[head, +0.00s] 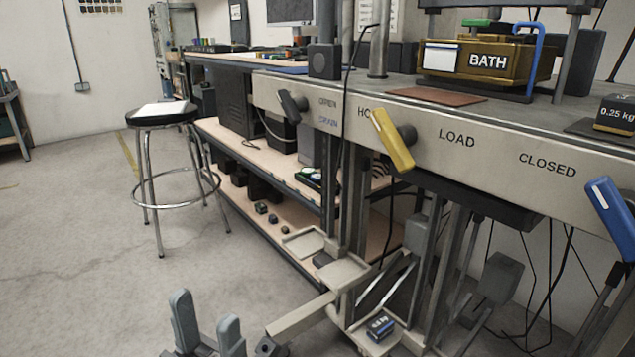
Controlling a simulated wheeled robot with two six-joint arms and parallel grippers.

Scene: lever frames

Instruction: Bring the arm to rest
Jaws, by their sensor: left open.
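My left gripper (205,312) is at the bottom, left of centre, over the bare floor. Its two grey fingers point up and stand apart, with nothing between them. It is clear of the levers. A lever frame with a pale front panel (490,150) crosses the right half. A yellow lever (391,138) on it leans down to the right from a dark hub, beside the word LOAD. A small black lever (290,104) is at the panel's left end. A blue lever (612,215) is at the right edge, near CLOSED. My right gripper does not show.
A pale bracket arm (300,318) and posts stand just right of my left gripper. A stool (161,118) and a shelf bench (265,170) are farther back. A brass BATH box (445,60) stands on the frame top. The floor at left is clear.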

